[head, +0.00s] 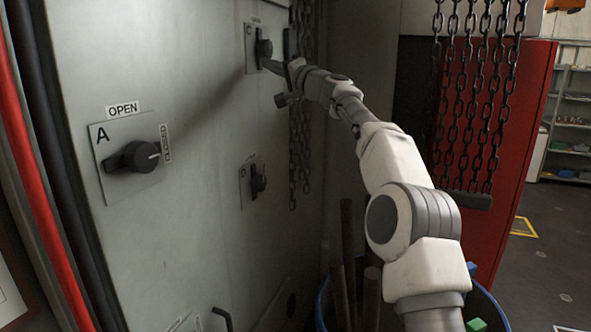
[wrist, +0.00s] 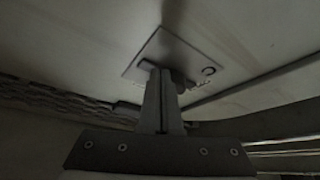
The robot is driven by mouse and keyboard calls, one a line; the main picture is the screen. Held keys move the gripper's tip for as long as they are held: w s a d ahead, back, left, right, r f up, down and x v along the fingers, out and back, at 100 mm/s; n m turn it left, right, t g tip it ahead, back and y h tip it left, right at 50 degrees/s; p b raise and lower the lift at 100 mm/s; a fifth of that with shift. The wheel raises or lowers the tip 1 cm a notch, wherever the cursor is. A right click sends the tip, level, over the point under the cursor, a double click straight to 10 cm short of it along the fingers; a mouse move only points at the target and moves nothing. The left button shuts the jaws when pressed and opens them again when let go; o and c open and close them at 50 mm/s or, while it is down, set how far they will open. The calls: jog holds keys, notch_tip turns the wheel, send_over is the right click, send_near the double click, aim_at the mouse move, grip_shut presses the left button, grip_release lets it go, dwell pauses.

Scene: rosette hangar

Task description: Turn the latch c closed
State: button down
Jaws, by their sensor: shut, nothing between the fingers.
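Latch C is a dark knob (head: 264,48) on a small light plate high on the grey panel, with a "C" on the plate. In the wrist view its plate (wrist: 168,48) shows, and the knob is mostly hidden behind my fingers. My gripper (head: 268,65) reaches from the right to the lower edge of the knob, and its fingers are shut and empty. The fingertips (wrist: 160,74) overlap the knob in the wrist view. I cannot tell if they touch it. The knob looks roughly upright in the head view, but its exact angle is unclear.
Latch A (head: 133,156) is at the left, its pointer towards "CLOSED". Another latch (head: 258,183) sits below latch C. Chains (head: 300,130) hang close beside the panel edge. A blue-rimmed bin (head: 490,305) with rods stands below my arm. A red cabinet (head: 515,150) is at the right.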

jog(key=shift+w+a, duration=0.1)
jog(key=shift+a, duration=0.05)
jog(key=shift+w+r, duration=0.1)
jog(key=shift+r, duration=0.1)
dwell(0.5)
